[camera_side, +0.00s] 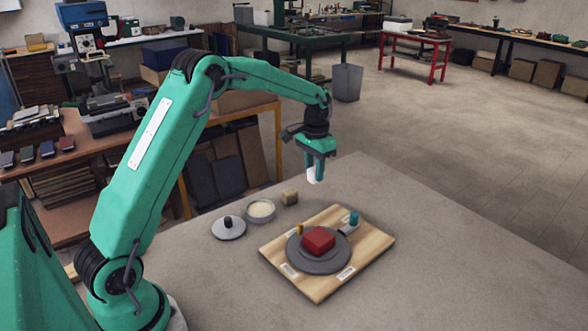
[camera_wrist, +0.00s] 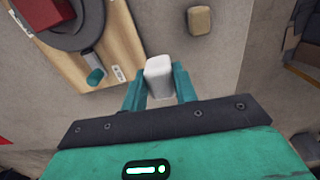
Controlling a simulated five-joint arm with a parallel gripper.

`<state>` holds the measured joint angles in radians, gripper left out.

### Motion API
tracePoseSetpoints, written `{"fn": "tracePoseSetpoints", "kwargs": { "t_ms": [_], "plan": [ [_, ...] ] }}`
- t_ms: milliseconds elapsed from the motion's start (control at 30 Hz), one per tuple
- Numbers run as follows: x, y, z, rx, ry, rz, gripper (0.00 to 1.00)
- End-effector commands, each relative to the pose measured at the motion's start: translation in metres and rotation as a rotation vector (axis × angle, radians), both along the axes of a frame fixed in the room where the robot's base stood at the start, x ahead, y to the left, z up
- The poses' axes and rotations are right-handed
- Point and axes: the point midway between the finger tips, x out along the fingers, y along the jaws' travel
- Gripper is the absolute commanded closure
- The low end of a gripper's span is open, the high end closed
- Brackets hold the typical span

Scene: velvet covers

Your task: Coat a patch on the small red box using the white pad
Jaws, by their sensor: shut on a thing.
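The small red box (camera_side: 318,240) sits on a dark grey round plate (camera_side: 306,265) on a wooden board (camera_side: 320,289). In the wrist view the red box (camera_wrist: 42,14) shows only in part at the top left. My gripper (camera_side: 314,168) is raised above the table, behind the board. It is shut on the white pad (camera_side: 313,176), which points down. In the wrist view the white pad (camera_wrist: 159,76) sits between the two teal fingers. The pad is apart from the red box.
A teal knob (camera_side: 353,217) and a small yellow post (camera_side: 299,229) stand by the plate. A shallow dish with pale contents (camera_side: 261,210), a grey disc with a black knob (camera_side: 228,228) and a tan block (camera_side: 290,197) stand left of the board. The table's right side is clear.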

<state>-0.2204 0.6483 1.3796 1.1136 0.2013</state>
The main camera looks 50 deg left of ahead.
Motion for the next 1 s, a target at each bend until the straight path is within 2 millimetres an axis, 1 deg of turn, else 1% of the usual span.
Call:
{"fn": "tracePoseSetpoints", "kwargs": {
  "t_ms": [33,100,300,500,600,700,800,1000],
  "plan": [
    [-0.01,0.01,0.0,0.0,0.001,0.006,0.9],
    [-0.024,0.021,-0.002,0.0,0.001,0.006,0.9],
    [-0.068,0.05,-0.008,0.0,0.001,0.005,0.9],
    [-0.108,0.069,-0.013,0.0,0.0,0.004,0.9],
    [-0.122,0.074,-0.016,0.0,0.0,0.002,0.9],
    [-0.131,0.078,-0.017,0.0,-0.001,0.002,0.9],
    [-0.136,0.079,-0.018,0.0,0.0,0.0,0.9],
    [-0.137,0.079,-0.019,0.0,0.0,-0.001,0.9]
  ]
}}
